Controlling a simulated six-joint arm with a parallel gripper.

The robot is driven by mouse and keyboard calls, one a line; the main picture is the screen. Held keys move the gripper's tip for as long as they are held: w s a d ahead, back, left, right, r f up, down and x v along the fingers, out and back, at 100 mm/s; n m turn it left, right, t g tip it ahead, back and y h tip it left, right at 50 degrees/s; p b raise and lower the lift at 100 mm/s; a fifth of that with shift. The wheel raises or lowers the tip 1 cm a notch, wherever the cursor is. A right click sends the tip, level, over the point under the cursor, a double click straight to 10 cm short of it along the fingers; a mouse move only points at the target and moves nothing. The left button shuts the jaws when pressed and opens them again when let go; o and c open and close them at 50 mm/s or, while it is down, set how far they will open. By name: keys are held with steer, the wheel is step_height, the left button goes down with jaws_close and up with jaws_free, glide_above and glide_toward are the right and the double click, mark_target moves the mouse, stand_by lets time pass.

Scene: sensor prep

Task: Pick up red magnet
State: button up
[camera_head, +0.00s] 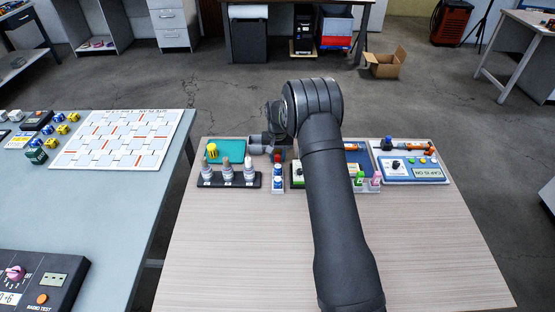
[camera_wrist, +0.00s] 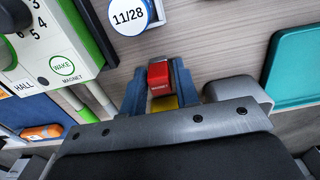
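My gripper (camera_wrist: 159,82) has one blue finger close against each side of the red block, with no clear gap seen. It appears shut on the magnet.
A white-and-green panel (camera_wrist: 50,40) and a round "11/28" item (camera_wrist: 130,14) are close by. A teal tray (camera_wrist: 297,70) lies at right. A dark rack (camera_head: 228,181) of bottles and a blue-white panel (camera_head: 412,168) flank my arm. The table front is clear.

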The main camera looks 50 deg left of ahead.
jaws_close()
steer(key=shift+r, duration=0.1)
steer(key=shift+r, duration=0.45)
steer(key=r, duration=0.2)
steer(key=d+r, duration=0.1)
steer(key=r, duration=0.1)
steer(key=shift+w, duration=0.3)
steer(key=w+d+r, duration=0.4)
steer(key=d+r, duration=0.2)
steer(key=d, duration=0.3)
steer(key=shift+d, duration=0.35)
steer(key=shift+w, duration=0.1)
